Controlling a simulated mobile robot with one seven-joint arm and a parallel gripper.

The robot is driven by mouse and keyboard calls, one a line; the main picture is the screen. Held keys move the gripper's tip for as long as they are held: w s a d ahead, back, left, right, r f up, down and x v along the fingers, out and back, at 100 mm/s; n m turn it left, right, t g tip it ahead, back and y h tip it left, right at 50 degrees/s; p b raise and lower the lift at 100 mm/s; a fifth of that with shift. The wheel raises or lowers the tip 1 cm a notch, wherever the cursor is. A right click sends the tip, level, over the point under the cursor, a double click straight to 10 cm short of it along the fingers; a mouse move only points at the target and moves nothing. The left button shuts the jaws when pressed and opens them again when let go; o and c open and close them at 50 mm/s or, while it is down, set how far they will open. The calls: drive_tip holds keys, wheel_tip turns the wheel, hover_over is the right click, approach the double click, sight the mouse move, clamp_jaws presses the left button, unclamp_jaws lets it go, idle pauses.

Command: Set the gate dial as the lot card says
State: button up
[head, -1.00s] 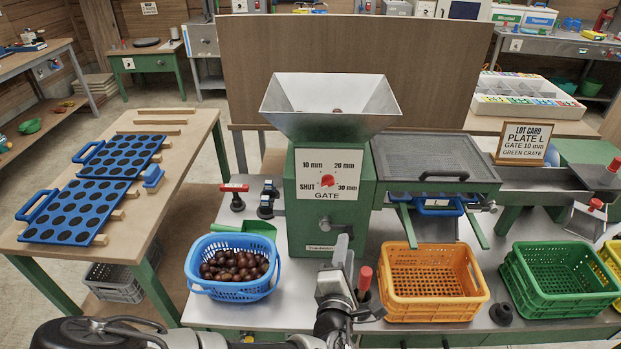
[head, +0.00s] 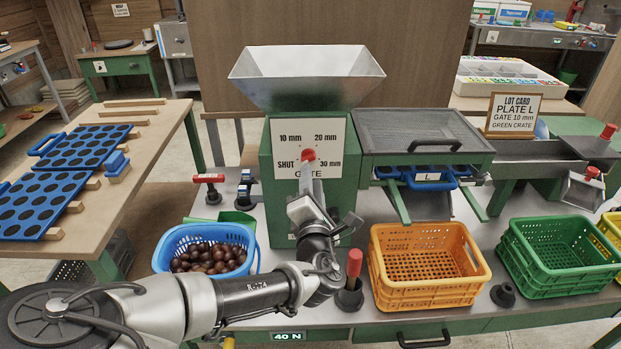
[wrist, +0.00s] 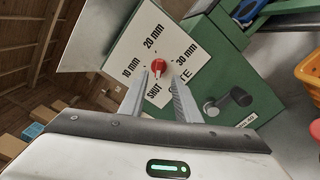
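The gate dial (head: 308,155) is a red knob on the white plate of the green hopper machine. The plate reads 10 mm upper left, 20 mm upper right, 30 mm lower right and SHUT lower left. I cannot tell which mark the knob points at. The lot card (head: 512,112) at the right reads PLATE L, GATE 10 mm, GREEN CRATE. My gripper (head: 309,176) is just in front of and below the dial. In the wrist view my gripper (wrist: 160,80) has its fingers apart, with the red dial (wrist: 159,65) showing between and beyond their tips.
A blue basket (head: 207,246) of chestnuts stands left of my arm. An orange crate (head: 427,268) and a green crate (head: 561,256), both empty, stand at the right. A red-handled tool (head: 351,281) stands upright close to my wrist. A crank handle (wrist: 236,98) sticks out beside the dial plate.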

sight(311, 160)
drive_tip(key=w, duration=0.7)
drive_tip(key=shift+w+r+b, duration=0.1)
drive_tip(key=shift+w+b, duration=0.2)
drive_tip(key=shift+b, duration=0.05)
drive_tip(key=c, duration=0.7)
drive_tip(key=shift+o, duration=0.2)
